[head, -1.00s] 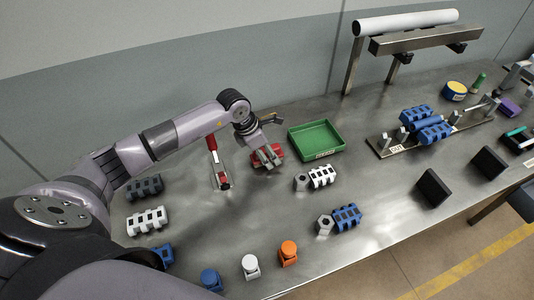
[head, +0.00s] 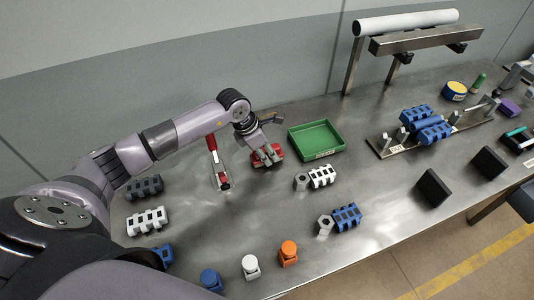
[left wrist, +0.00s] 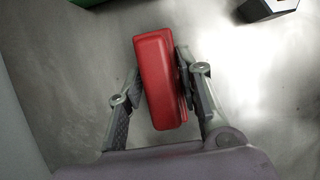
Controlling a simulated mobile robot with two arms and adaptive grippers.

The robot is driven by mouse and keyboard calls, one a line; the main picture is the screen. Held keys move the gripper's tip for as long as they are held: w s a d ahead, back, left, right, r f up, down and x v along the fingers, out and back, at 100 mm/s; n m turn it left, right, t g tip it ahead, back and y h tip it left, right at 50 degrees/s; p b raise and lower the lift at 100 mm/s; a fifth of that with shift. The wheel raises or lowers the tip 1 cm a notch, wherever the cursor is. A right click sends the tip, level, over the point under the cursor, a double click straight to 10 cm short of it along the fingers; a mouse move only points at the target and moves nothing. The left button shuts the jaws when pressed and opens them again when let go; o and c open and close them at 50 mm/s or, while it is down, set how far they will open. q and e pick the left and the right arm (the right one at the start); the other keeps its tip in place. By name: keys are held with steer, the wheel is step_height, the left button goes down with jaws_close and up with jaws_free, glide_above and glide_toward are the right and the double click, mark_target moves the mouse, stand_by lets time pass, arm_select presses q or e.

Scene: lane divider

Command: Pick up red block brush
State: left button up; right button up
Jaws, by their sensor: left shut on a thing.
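The red block brush (head: 277,156) is on the steel table, left of the green tray. It also shows in the left wrist view (left wrist: 158,80) as a long red block between the fingers. My left gripper (head: 264,152) comes down over it from the left, and in the left wrist view its fingers (left wrist: 160,90) are closed on the block's two sides. Part of the brush is hidden by the gripper in the head view. Whether it touches the table I cannot tell. My right gripper is not in view.
A green tray (head: 317,139) stands close right of the gripper. A red-handled tool (head: 213,150) lies to its left. White (head: 321,177) and blue ribbed blocks (head: 347,217) with grey nuts stand in front. The table between them is clear.

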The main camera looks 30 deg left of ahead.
arm_select(q)
steer(key=shift+r, duration=0.1)
step_height(320, 180, up, 20)
steer(key=b, duration=0.4)
steer(key=o, duration=0.6)
steer(key=c, duration=0.5)
steer(key=shift+o, duration=0.2)
